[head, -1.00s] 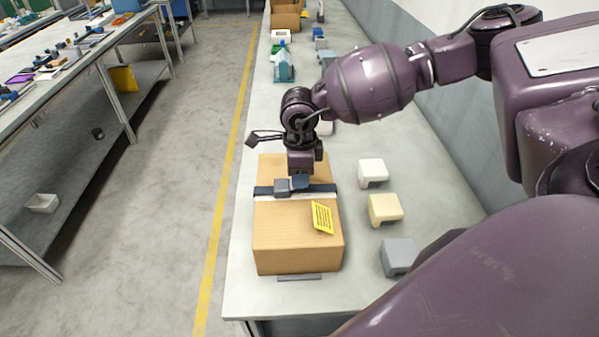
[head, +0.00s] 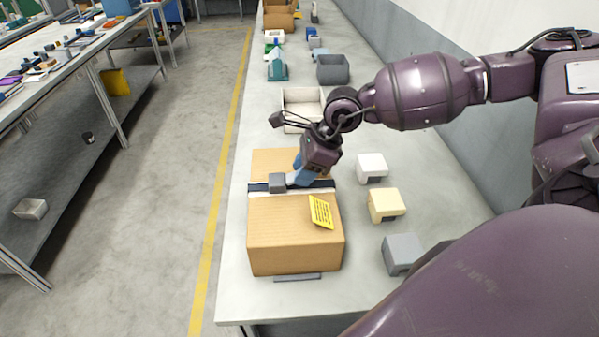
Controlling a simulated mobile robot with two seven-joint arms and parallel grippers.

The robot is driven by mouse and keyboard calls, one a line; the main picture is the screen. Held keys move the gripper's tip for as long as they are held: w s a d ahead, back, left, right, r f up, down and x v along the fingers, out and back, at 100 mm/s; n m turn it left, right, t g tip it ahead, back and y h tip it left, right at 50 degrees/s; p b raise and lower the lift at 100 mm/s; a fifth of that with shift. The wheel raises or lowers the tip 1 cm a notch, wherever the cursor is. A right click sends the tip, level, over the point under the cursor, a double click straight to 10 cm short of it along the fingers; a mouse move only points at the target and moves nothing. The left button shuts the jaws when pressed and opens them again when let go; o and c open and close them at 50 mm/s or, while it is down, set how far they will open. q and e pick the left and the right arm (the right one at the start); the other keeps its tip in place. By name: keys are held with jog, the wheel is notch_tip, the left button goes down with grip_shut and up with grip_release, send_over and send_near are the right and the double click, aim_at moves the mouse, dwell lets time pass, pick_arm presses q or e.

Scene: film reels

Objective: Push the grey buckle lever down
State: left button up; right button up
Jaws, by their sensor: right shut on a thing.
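A cardboard box (head: 293,239) stands on the grey bench, with a dark strap (head: 258,187) across its top. The grey buckle (head: 277,183) sits on the strap, left of the box's middle. My right gripper (head: 297,179) is tilted, with its blue-grey fingers pointing down and left at the buckle's right side. It is shut on the grey buckle lever, which is mostly hidden by the fingers. The lever's exact angle cannot be told. My left gripper is not in view.
White (head: 372,167), cream (head: 386,205) and grey (head: 402,254) blocks stand right of the box. A yellow label (head: 321,211) is on the box top. An open pale bin (head: 301,105) and a dark grey bin (head: 333,69) stand behind. The floor aisle on the left is clear.

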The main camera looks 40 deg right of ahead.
jog(key=shift+s+d+f+t+y, duration=0.15)
jog(key=shift+f+t+y, duration=0.1)
jog(key=shift+t+y, duration=0.25)
jog(key=shift+y+b, duration=0.3)
jog(key=o, duration=0.9)
jog(key=shift+o, duration=0.2)
jog(key=v, duration=1.1)
jog(key=shift+p, duration=0.4)
